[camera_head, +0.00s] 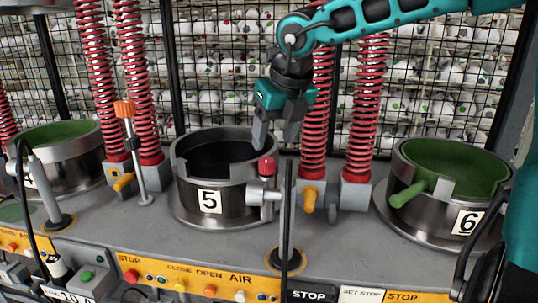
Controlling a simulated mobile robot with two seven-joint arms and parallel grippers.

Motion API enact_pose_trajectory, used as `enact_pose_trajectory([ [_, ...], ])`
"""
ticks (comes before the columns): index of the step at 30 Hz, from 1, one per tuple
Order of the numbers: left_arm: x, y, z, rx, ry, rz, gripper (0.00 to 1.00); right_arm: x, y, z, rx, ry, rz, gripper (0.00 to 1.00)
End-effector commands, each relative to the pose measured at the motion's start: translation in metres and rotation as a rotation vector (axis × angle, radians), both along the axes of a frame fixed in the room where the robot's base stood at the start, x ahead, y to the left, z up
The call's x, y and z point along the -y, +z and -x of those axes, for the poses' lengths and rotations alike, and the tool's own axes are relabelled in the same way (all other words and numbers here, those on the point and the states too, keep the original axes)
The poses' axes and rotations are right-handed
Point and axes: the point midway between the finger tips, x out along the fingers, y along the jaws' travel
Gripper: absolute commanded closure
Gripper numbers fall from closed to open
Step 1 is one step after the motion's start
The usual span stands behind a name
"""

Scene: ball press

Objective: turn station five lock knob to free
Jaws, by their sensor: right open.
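Station five is a dark metal ring marked "5" (209,201) on the grey bench. A red knob (267,166) stands on the right side of its rim, above a metal clamp fitting (262,194). My right gripper (276,140) hangs above the red knob, fingers pointing down. It is open and empty, its fingertips just above the knob; I cannot tell whether they touch it. Which way the knob is turned cannot be read.
Station six (460,170), with a green lid and handle, stands at right; another green-lidded station (55,135) is at left. Red springs (365,105) rise behind. A thin dark post (286,215) stands in front of the clamp. A button panel (190,280) runs along the front.

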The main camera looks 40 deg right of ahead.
Motion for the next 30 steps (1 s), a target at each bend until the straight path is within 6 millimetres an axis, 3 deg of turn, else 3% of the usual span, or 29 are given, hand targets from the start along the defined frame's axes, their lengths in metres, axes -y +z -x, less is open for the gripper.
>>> enact_pose_trajectory([
  [3, 0.0, 0.001, 0.0, -0.001, 0.0, 0.0, 1.0, 0.002, -0.024, -0.009, -0.005, 0.001, 0.0, 0.39],
  [9, -0.001, 0.001, 0.0, 0.0, 0.0, -0.001, 1.0, 0.004, -0.048, -0.019, -0.002, 0.001, 0.001, 0.39],
  [22, -0.001, 0.004, -0.005, 0.01, 0.001, -0.002, 1.0, 0.005, -0.056, -0.023, 0.002, 0.0, 0.0, 0.39],
  [30, -0.001, 0.005, -0.005, 0.012, 0.001, -0.002, 1.0, 0.005, -0.056, -0.023, 0.001, 0.001, 0.0, 0.64],
])
